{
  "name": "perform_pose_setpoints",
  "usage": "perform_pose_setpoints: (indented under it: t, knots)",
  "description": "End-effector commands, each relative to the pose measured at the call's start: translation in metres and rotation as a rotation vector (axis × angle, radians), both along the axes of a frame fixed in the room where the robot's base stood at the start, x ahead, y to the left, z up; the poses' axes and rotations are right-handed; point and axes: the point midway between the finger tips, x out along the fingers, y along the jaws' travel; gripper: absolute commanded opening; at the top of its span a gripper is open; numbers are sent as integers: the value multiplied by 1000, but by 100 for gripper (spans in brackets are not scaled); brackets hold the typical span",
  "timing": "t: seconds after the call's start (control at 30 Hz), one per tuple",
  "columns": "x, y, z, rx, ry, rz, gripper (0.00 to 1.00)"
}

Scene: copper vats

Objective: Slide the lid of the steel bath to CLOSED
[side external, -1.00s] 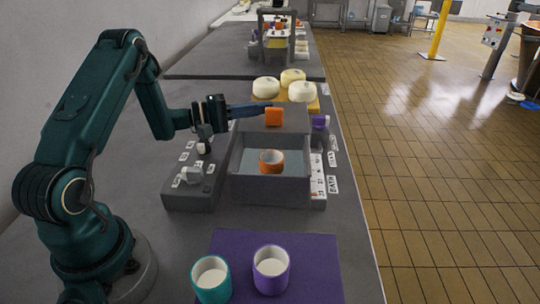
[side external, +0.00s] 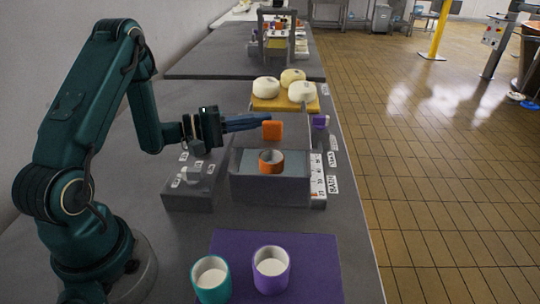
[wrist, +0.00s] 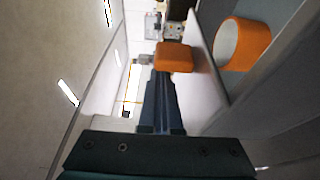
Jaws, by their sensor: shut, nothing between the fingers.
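The steel bath (side external: 270,190) is a grey box with its lid (side external: 296,134) slid partly over the far part of its opening. An orange knob (side external: 272,130) stands on the lid; it also shows in the wrist view (wrist: 174,57). My gripper (side external: 262,119) is shut and empty. Its blue fingertips are at the knob, on its far side in the side view. I cannot tell if they touch it. In the wrist view the fingers (wrist: 158,105) point towards the knob. The near part of the bath is open.
A control block (side external: 190,196) stands to the left. White cheeses on a yellow board (side external: 284,104) lie behind. A purple mat (side external: 325,270) with a teal cup (side external: 211,279) and a purple cup (side external: 271,270) lies in front.

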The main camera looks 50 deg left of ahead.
Motion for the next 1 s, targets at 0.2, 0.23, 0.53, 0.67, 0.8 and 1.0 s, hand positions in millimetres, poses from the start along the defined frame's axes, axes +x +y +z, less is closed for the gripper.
perform_pose_setpoints:
  t: [0.2,0.23,0.53,0.67,0.8,1.0]
  knots:
    - [15,16,0,3,-3,2,0]
    - [18,18,0,2,-1,1,0]
    - [0,41,0,-2,2,7,0]
    - [-19,50,0,-2,2,8,0]
    - [-38,59,0,-2,1,7,0]
    - [-57,68,0,0,0,4,0]
